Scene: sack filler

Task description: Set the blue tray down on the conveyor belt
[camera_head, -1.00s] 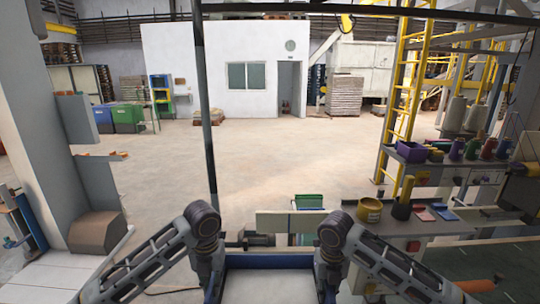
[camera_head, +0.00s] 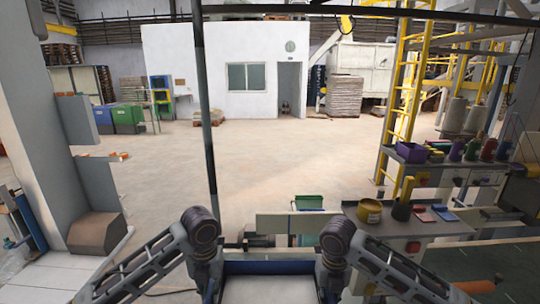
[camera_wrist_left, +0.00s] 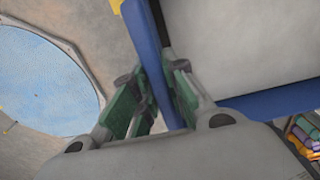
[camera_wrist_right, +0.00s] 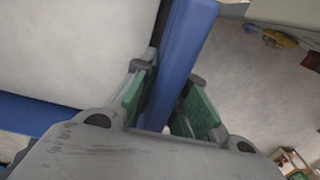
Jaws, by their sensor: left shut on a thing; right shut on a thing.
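The blue tray (camera_head: 270,267) is at the bottom middle of the head view, with a blue rim and a pale inside; its near part is cut off. My left gripper (camera_wrist_left: 157,92) is shut on the tray's blue side wall (camera_wrist_left: 147,42) in the left wrist view. My right gripper (camera_wrist_right: 168,95) is shut on the opposite blue wall (camera_wrist_right: 188,45) in the right wrist view. The tray hangs between both grippers. A cream and green strip with machine parts (camera_head: 285,224) lies beyond the tray; I cannot tell whether it is the conveyor belt.
A small green bin (camera_head: 308,202) stands beyond the strip. A dark upright post (camera_head: 208,150) stands ahead on the left. The floor (camera_head: 280,160) beyond is open.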

